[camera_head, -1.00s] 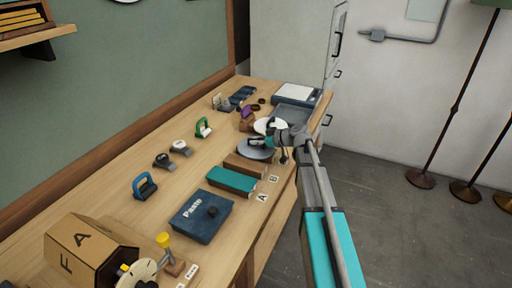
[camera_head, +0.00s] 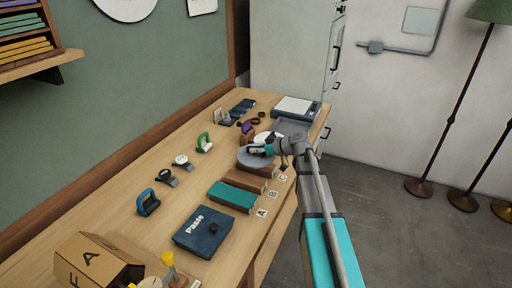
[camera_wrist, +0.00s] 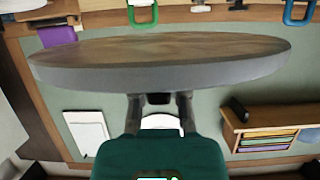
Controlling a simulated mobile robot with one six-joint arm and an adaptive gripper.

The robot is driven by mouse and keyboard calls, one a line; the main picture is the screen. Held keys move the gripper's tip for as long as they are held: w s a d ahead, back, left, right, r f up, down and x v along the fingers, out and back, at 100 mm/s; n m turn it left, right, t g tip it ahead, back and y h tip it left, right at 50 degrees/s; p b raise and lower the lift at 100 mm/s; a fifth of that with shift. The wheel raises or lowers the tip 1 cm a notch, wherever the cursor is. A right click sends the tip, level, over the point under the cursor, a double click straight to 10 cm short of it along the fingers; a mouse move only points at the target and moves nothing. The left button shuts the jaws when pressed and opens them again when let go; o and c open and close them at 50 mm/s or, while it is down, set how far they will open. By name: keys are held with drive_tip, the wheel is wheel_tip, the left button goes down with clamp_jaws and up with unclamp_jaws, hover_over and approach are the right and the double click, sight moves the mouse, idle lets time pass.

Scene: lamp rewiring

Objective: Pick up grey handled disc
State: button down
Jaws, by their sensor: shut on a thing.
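The grey disc (camera_head: 249,160) is in my gripper at the right side of the workbench, near the wooden blocks. In the wrist view the disc (camera_wrist: 160,78) spans much of the picture, with a grey rim and a brownish face. My gripper (camera_head: 266,150) is shut on it; the fingers (camera_wrist: 158,108) meet just below the rim in the wrist view. The disc's handle is hidden by the fingers. In the head view I cannot tell how far the disc is above the bench.
Brown (camera_head: 245,181) and teal (camera_head: 231,196) blocks and a blue Paste box (camera_head: 205,231) stand in front. Green (camera_head: 204,143) and blue (camera_head: 148,202) handled items stand left. A white round thing (camera_head: 262,138) and a scale (camera_head: 297,106) lie behind.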

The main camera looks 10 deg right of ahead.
sight(255, 160)
drive_tip(key=s+r+p, duration=0.2)
drive_tip(key=r, duration=0.1)
drive_tip(key=s+a+r+p, duration=0.1)
drive_tip(key=shift+s+r+p, duration=0.3)
drive_tip(key=shift+r+p, duration=0.1)
drive_tip(key=s+a+r+p, duration=0.2)
drive_tip(key=s+r+p, duration=0.1)
drive_tip(key=s, duration=0.5)
drive_tip(key=shift+a, duration=0.2)
